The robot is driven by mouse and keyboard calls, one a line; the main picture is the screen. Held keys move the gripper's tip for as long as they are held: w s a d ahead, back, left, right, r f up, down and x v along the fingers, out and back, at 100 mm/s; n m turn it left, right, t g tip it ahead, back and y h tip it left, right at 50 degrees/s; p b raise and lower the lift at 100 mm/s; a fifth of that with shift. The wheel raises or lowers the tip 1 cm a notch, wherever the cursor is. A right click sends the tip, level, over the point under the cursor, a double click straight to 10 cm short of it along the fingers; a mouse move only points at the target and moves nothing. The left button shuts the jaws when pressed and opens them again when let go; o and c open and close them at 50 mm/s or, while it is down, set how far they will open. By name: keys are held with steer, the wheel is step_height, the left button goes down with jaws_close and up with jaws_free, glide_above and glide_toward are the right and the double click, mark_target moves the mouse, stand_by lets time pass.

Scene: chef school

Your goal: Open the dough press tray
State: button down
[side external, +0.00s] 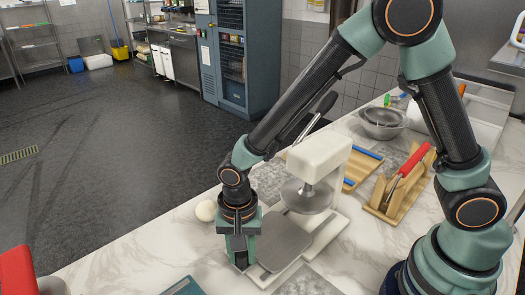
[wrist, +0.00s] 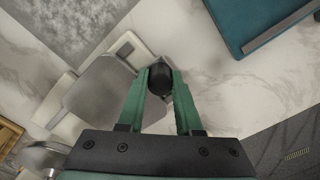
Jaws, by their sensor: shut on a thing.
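The white dough press (side external: 322,152) stands on the marble counter, with a round metal pressing plate (side external: 308,196) under its head. Its flat grey tray (side external: 284,242) lies at the base, largely clear of the round plate. The tray also shows in the wrist view (wrist: 98,95), with a black knob (wrist: 160,78) at its outer edge. My gripper (side external: 242,262) points down at the tray's near-left end. In the wrist view, its green fingers (wrist: 160,73) are closed on the knob from both sides. The knob is hidden behind the fingers in the side view.
A teal item (side external: 182,287) lies at the bottom edge. A wooden holder (side external: 397,193) with a red-handled tool and metal bowls (side external: 381,123) stand at right. Bare marble (side external: 135,258) lies left of my gripper.

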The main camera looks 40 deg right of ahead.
steer(key=shift+a+r, duration=0.1)
steer(key=shift+a, duration=1.1)
steer(key=c, duration=0.9)
jaws_free()
steer(key=shift+o, duration=0.2)
step_height(320, 180, up, 12)
steer(key=shift+d+r, duration=0.1)
